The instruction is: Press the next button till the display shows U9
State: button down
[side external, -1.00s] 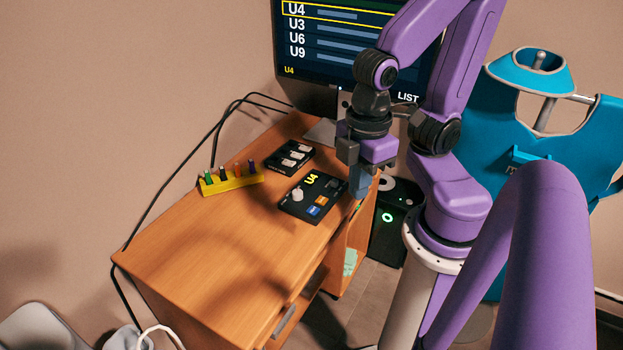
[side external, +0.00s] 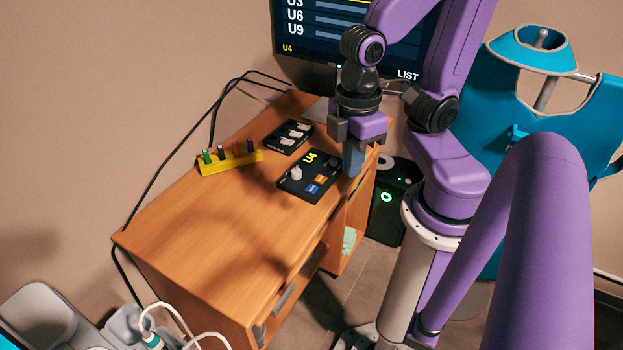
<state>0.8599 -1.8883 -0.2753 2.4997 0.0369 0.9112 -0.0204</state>
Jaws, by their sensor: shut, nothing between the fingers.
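A black control box (side external: 296,190) lies on the wooden desk. Its small display (side external: 310,157) reads U4 in yellow. On it are a pale round knob (side external: 296,173), an orange button (side external: 320,178) and a blue button (side external: 313,189); their labels are too small to read. My gripper (side external: 352,168) is shut and empty, pointing down at the box's right edge, to the right of the buttons. It hides part of the box's right end. I cannot tell how high its tips are above the box.
A monitor (side external: 325,50) behind lists U3, U6 and U9, with U4 in yellow at its lower left. A second black box with pale switches (side external: 290,137) and a yellow rack of coloured pegs (side external: 230,161) stand behind and left. The front desk top (side external: 215,235) is clear.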

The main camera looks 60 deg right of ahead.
jog(key=w+d+f+m+g+y, duration=0.1)
jog(key=w+f+m+y, duration=0.2)
jog(key=w+m, duration=0.4)
jog(key=w+d+f+m+g+y, duration=0.1)
jog(key=w+f+m+y, duration=0.15)
jog(key=w+m, duration=0.45)
jog(key=m+t, duration=0.9)
jog(key=m, duration=0.8)
send_over(316, 189)
notch_tip(316, 189, down, 8)
jog(key=shift+r, duration=0.15)
jog(key=shift+w+n, duration=0.1)
jog(key=shift+n, duration=0.2)
jog(key=shift+y, duration=0.25)
jog(key=shift+f, duration=4.45)
jog(key=shift+f, duration=0.2)
